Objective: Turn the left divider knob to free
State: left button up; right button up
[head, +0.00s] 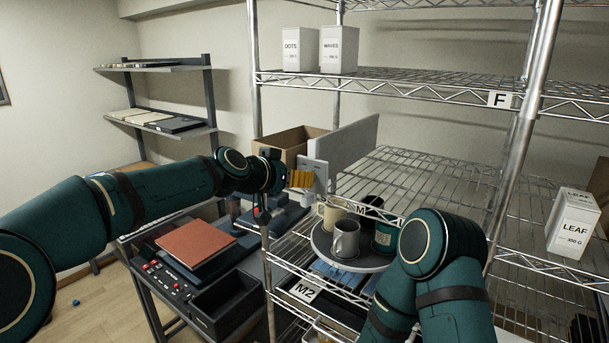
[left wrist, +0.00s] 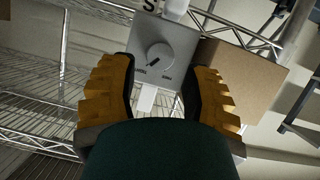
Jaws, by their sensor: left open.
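The left divider knob (left wrist: 159,57) is a round pale dial on a grey plate (left wrist: 181,39); the plate also shows in the head view (head: 315,165). Its dark pointer mark slants to the lower left in the left wrist view, toward the left one of two small labels, too small to read surely. My left gripper (left wrist: 164,98) is open, its ribbed yellow fingers apart on either side below the knob, not touching it. In the head view the yellow fingers (head: 301,179) are just before the plate. A grey divider panel (head: 347,150) stands behind. My right gripper is out of view.
A cardboard box (head: 283,153) is close behind the plate. Wire shelving (head: 420,175) extends right, mostly bare on this level. Below, a round tray (head: 318,243) holds several mugs. A bench with a red-brown pad (head: 195,242) is at lower left.

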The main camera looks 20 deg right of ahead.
pick_arm(q)
jog(key=shift+p+x, duration=0.4)
jog(key=shift+x, duration=1.65)
grip_shut()
